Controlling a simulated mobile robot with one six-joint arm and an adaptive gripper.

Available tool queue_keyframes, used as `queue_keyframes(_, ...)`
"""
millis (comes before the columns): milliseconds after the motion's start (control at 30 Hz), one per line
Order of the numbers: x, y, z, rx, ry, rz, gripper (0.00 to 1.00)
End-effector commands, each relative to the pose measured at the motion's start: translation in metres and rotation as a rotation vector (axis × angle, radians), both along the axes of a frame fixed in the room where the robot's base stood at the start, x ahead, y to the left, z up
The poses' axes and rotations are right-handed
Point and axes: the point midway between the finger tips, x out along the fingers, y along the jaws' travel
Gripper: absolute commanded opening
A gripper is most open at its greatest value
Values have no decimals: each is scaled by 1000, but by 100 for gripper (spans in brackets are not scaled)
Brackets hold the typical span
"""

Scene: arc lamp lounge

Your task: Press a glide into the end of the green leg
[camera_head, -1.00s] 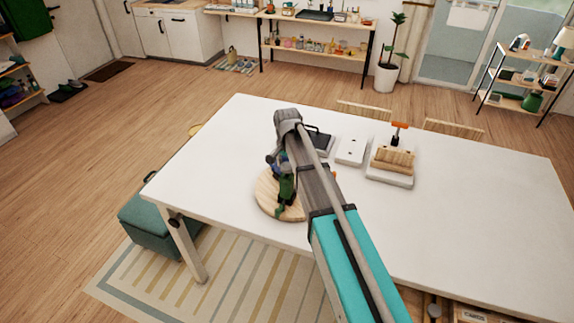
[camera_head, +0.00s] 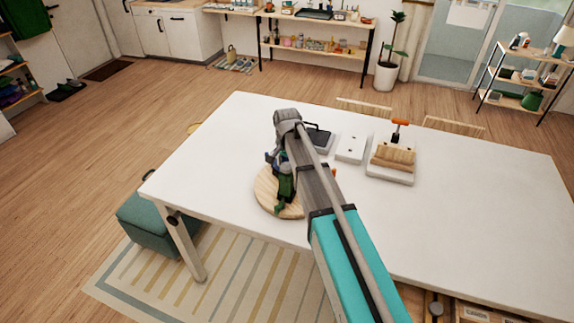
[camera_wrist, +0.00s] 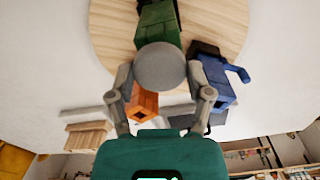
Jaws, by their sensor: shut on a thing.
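A green leg (camera_wrist: 157,22) rises from a round wooden board (camera_wrist: 108,22) in the wrist view. My gripper (camera_wrist: 160,72) is shut on a round grey disc, which looks like the glide (camera_wrist: 160,66). The disc lies over the near end of the green leg in this view; I cannot tell whether it touches or is seated. A blue leg (camera_wrist: 214,82) stands to the right and an orange leg (camera_wrist: 143,104) shows behind the disc. In the head view the wooden board (camera_head: 264,200) lies on the table, and my arm partly hides the legs.
The white table (camera_head: 470,230) has much free room on the right. Beyond the board are a black tray (camera_head: 321,140), a white plate with dark dots (camera_head: 351,148) and a wooden block on a white base (camera_head: 394,155) with an orange-handled tool. A teal ottoman (camera_head: 152,220) stands at left.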

Motion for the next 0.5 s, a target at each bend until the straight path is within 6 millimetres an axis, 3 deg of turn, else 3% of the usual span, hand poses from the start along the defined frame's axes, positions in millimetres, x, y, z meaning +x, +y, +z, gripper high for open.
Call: queue_keyframes(500, 0, 1, -10, 0, 0, 1, 37)
